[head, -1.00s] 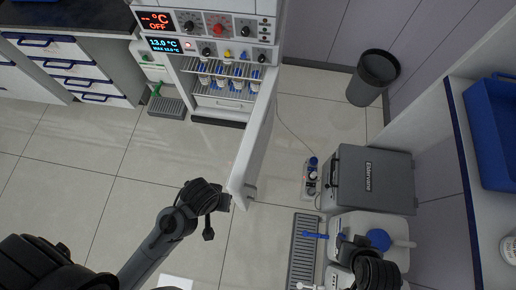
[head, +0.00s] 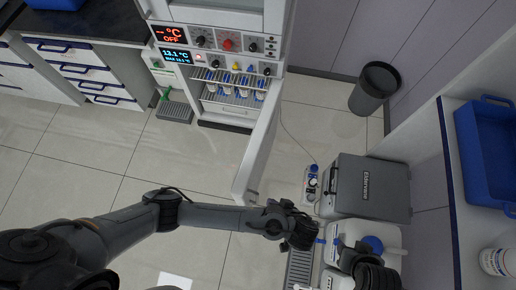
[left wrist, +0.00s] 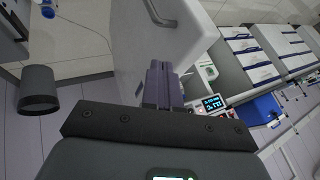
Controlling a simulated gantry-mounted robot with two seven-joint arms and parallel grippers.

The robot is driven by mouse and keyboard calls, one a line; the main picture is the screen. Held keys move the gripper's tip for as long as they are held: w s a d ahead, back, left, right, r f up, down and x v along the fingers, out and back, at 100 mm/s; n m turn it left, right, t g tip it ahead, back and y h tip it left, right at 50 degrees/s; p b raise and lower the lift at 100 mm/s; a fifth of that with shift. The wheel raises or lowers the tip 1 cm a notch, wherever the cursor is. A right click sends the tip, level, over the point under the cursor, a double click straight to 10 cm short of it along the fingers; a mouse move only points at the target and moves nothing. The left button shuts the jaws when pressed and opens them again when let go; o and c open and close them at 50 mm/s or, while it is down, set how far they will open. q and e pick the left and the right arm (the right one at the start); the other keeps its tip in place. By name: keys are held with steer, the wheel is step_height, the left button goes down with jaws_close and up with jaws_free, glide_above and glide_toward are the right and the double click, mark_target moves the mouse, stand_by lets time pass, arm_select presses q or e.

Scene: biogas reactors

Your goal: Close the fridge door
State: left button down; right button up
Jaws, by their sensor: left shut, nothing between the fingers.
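The fridge (head: 225,115) is a white unit at the top centre of the head view, with vials on its wire shelves. Its white door (head: 257,150) stands wide open, swung out toward me. My left gripper (head: 298,232) is past the door's free end, to its lower right, with the arm crossing below the door. In the left wrist view the shut, empty fingers (left wrist: 161,85) overlap the white door panel (left wrist: 160,35); I cannot tell whether they touch it. My right arm shows at the lower right, but its fingers do not.
A grey case (head: 368,187) and white containers (head: 375,240) stand close to the left gripper. A floor grate (head: 300,268) lies beside them. A black bin (head: 375,88) stands at the back right. The tiled floor left of the door is mostly clear.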

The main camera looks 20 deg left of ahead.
arm_select(q)
steer(key=b, duration=0.2)
glide_above(253, 193)
steer(key=f, duration=0.7)
steer(key=shift+d+f, duration=0.3)
steer(key=shift+d, duration=0.1)
steer(key=shift+a, duration=0.4)
